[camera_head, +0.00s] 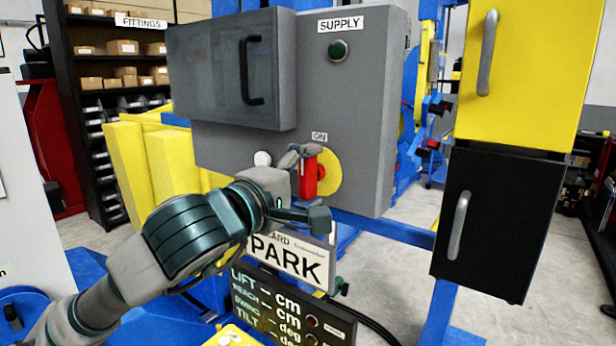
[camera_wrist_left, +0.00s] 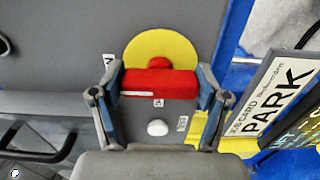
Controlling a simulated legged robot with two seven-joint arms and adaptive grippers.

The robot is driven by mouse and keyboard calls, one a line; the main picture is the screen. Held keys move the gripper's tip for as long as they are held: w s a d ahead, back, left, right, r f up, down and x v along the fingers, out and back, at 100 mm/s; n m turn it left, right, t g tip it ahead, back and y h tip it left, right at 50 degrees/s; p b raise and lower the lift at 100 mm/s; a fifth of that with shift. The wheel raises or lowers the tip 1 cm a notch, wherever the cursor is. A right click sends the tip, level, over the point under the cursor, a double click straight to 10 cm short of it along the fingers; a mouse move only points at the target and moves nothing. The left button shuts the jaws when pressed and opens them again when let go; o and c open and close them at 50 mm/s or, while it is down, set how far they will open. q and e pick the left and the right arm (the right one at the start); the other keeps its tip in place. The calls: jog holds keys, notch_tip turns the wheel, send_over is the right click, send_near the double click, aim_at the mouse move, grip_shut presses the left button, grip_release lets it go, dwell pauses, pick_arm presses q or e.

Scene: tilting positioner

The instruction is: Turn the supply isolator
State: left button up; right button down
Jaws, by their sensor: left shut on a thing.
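The supply isolator is a red handle (camera_head: 309,176) on a yellow disc (camera_head: 330,172), on the front of a grey cabinet (camera_head: 372,120) under an ON label. The handle looks upright in the head view. My left gripper (camera_head: 308,184) is shut on the handle, one finger above it and one below. In the left wrist view the red handle (camera_wrist_left: 158,84) lies across the picture between the two fingertips (camera_wrist_left: 160,92), with the yellow disc (camera_wrist_left: 160,50) behind. My gripper and wrist hide part of the disc in the head view. My right gripper is not in view.
A grey door with a black handle (camera_head: 252,70) juts out up and left of the isolator. A white knob (camera_head: 262,158) is close to my gripper. The PARK card (camera_head: 290,262) and a display panel (camera_head: 290,312) are below. Black and yellow boxes stand at the right.

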pick_arm(q)
jog(key=shift+f, duration=0.2)
jog(key=o, duration=1.2)
jog(key=shift+w, duration=0.1)
jog(key=shift+c, duration=0.2)
jog(key=shift+d, duration=0.1)
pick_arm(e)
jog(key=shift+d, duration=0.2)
pick_arm(q)
jog(key=shift+r, duration=0.1)
jog(key=v, duration=1.2)
jog(key=shift+w, duration=0.1)
jog(key=shift+d, duration=0.1)
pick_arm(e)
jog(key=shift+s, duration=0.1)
